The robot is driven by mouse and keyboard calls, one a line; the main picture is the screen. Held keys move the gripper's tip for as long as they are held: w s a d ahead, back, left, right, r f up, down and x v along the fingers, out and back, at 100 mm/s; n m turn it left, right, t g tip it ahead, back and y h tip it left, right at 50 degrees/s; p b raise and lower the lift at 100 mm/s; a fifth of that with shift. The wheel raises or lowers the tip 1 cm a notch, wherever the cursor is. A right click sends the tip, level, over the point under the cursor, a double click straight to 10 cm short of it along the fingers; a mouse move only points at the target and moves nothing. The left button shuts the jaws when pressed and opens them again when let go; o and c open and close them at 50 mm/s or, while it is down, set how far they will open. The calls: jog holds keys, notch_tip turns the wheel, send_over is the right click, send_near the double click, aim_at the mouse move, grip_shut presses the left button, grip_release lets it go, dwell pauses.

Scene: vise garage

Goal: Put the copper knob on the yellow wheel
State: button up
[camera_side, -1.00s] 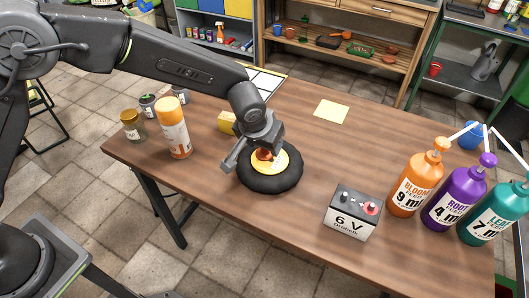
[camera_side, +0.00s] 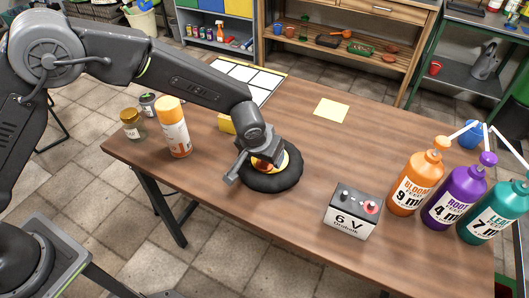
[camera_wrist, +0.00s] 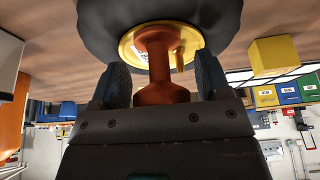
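The copper knob (camera_wrist: 160,70) is between my two fingers in the wrist view, its broad end close to the fingers on both sides. My gripper (camera_side: 252,170) is shut on it, low over the wheel. The yellow wheel (camera_side: 286,164) has a yellow hub and a thick black tyre and lies flat on the table. In the wrist view the knob's far end overlaps the yellow hub (camera_wrist: 130,48), beside a small yellow peg (camera_wrist: 180,58). I cannot tell whether the knob touches the hub. In the side view my gripper hides much of the knob and hub.
A spray can (camera_side: 174,128) and small jars (camera_side: 132,124) stand at the left of the table. A yellow block (camera_side: 226,124) is behind the wheel. A 6 V battery (camera_side: 351,211) and several pump bottles (camera_side: 414,184) stand at right. The table around the yellow note (camera_side: 331,111) is clear.

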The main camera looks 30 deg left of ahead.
jog(key=shift+o, duration=0.6)
jog(key=shift+r, duration=0.3)
jog(key=v, duration=1.2)
jog(key=shift+s, duration=0.1)
jog(key=s+a+r, duration=0.4)
jog(key=a+r, duration=0.4)
jog(key=a, duration=0.1)
jog(key=s+a+r, duration=0.2)
jog(key=s+a, duration=0.4)
jog(key=s, duration=0.3)
jog(key=s+a+r+t, duration=0.1)
jog(key=s+a+r, duration=0.1)
jog(key=s+a, duration=0.4)
jog(key=s, duration=0.4)
